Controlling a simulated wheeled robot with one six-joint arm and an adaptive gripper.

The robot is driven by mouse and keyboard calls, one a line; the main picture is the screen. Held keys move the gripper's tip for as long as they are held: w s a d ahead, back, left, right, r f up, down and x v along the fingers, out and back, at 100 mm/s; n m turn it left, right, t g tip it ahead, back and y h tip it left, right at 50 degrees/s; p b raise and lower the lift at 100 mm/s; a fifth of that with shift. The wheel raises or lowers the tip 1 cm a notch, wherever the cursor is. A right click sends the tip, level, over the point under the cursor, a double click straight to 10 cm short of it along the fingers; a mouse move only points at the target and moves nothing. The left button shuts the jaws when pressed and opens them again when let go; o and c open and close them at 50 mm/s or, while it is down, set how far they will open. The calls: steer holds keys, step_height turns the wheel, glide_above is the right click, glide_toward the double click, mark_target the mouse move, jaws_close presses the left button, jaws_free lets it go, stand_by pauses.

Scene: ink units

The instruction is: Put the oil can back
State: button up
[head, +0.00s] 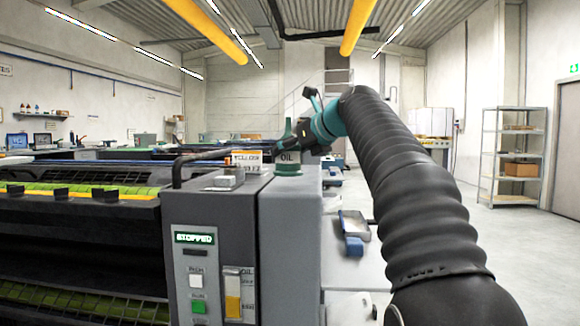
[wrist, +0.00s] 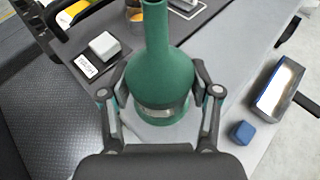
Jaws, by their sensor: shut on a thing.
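The oil can (head: 288,157) is green with a narrow neck and a pale label reading OIL. It is upright at the top of the grey machine cabinet (head: 290,225), near its right end. My gripper (head: 300,142) reaches it from the right and is shut on its body. In the wrist view the oil can (wrist: 158,62) stands between the two fingers of my gripper (wrist: 160,88), one on each side. Green also shows around its lower edge; I cannot tell whether its base touches the cabinet top.
The cabinet front has a STOPPED display (head: 194,239) and buttons. A blue block (wrist: 242,132) and a tray (wrist: 278,88) lie to the right. A metal shelf (head: 510,155) stands behind on open floor.

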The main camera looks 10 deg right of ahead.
mark_target(296, 159)
steer(key=shift+f+b, duration=0.65)
steer(key=shift+f, duration=0.9)
steer(key=shift+f, duration=0.15)
steer(key=o, duration=1.5)
steer(key=shift+s, duration=0.15)
steer(key=v, duration=1.2)
steer(key=shift+p, duration=0.35)
steer(key=shift+a, duration=0.1)
